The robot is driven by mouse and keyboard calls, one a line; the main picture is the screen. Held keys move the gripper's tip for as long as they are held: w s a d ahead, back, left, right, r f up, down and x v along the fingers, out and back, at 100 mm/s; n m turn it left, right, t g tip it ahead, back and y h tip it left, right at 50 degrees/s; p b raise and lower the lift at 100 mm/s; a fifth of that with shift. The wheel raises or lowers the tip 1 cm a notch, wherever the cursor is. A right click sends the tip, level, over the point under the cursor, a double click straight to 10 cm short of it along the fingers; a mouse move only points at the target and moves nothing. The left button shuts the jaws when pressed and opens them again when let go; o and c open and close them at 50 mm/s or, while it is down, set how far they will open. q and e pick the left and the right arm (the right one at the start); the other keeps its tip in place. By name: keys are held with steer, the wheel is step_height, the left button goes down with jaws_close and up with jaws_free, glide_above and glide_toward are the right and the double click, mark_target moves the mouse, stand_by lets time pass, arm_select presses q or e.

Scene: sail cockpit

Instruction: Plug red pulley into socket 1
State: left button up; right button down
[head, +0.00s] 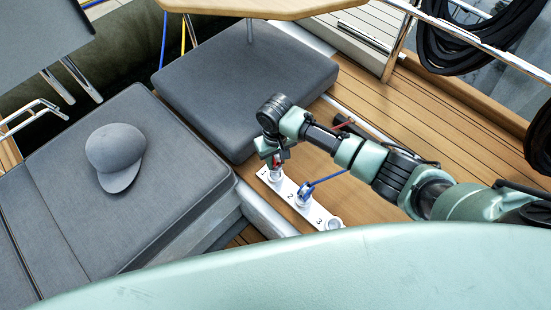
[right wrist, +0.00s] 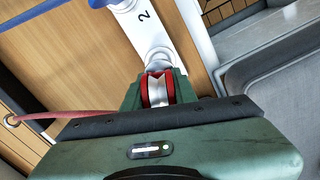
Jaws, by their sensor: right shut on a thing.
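My right gripper (head: 275,160) is shut on the red pulley (right wrist: 157,90), whose red cheeks and pale wheel show between the green fingers. A little of the pulley's red shows in the head view. The gripper is at the strip's far left end, by socket 1 (right wrist: 159,58). The pulley appears right at this socket; I cannot tell whether it is seated, as the gripper hides its lower part. A blue pulley (head: 304,192) is at socket 2. Socket 3 (head: 333,223) looks empty. My left gripper is out of view.
A red line (right wrist: 75,115) with a ring trails left of the gripper. A blue line (head: 328,178) runs from the blue pulley. Grey cushions (head: 247,85) lie beyond and left, one bearing a cap (head: 117,155). A wooden table (head: 260,8) stands at the back. Teak deck is open right of the strip.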

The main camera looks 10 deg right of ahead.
mark_target(276, 168)
steer(key=shift+r, duration=0.1)
steer(key=shift+p, duration=0.5)
steer(key=shift+s, duration=0.1)
stand_by(0.5)
steer(key=shift+p, duration=0.35)
steer(key=shift+f+b, duration=1.7)
steer(key=shift+f, duration=0.95)
steer(key=c, duration=1)
jaws_free()
steer(key=shift+c, duration=0.2)
step_height(276, 168, up, 8)
steer(key=shift+f, duration=0.1)
